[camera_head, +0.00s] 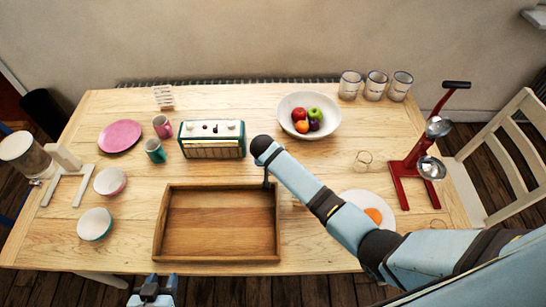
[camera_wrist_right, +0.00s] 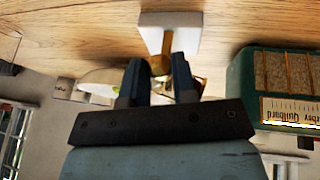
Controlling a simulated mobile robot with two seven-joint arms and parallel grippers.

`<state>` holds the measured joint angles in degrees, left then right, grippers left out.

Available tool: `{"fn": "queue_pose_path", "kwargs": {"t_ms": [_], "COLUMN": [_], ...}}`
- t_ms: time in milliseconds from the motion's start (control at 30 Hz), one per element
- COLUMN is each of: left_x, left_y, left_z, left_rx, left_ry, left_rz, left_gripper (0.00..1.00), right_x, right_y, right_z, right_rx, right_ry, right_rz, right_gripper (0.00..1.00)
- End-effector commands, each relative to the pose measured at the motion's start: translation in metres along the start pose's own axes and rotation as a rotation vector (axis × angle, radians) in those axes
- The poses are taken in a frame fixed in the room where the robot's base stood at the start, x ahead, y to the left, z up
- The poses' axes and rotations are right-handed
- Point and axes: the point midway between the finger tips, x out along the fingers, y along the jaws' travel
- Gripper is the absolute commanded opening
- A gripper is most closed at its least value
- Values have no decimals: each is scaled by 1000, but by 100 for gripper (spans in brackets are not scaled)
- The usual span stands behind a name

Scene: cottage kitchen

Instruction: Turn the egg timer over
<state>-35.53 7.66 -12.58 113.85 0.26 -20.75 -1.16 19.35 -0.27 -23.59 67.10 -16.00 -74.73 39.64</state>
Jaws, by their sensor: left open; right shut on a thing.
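The egg timer shows in the right wrist view as a white end cap (camera_wrist_right: 188,30) with a brass-coloured post and an amber bulb. That view is upside down, so the cap is on the table side; I cannot tell whether it touches the table. My right gripper (camera_wrist_right: 160,67) is shut on the timer's middle, and its fingers and body hide the other end. In the head view my right arm covers most of that spot. My left gripper (camera_head: 152,290) is open and empty at the bottom edge, in front of the table.
A wooden tray (camera_head: 217,256) lies at the front middle. A green radio (camera_head: 212,150) stands behind it, and a fruit bowl (camera_head: 287,103) is behind my right arm. A plate (camera_head: 352,196) with orange food and a red stand (camera_head: 399,185) are to the right.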

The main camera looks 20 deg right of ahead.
Motion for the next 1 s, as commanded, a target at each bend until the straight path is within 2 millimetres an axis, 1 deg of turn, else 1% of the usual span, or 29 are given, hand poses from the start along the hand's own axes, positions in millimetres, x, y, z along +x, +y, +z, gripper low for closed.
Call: {"fn": "queue_pose_path", "kwargs": {"t_ms": [33, 200, 500, 733, 1000], "left_x": [-4, -11, -18, -20, -16], "left_y": [0, -1, -1, -2, -1], "left_z": [-6, -12, -16, -18, -22], "left_rx": [0, -1, -5, -10, -20], "left_ry": [0, -3, -9, -10, -2], "left_rz": [-2, -6, -10, -13, -16], "left_gripper": [43, 43, 43, 43, 43], "right_x": [-4, -3, -1, 0, 0], "right_y": [2, 4, 6, 6, 6], "right_z": [-1, -1, -1, -1, -1], "right_rx": [16, 66, 133, 156, 161], "right_ry": [-2, 0, 1, 2, 3], "right_rz": [-35, -154, -317, -377, -390], "right_gripper": [2, 2, 2, 2, 2]}}
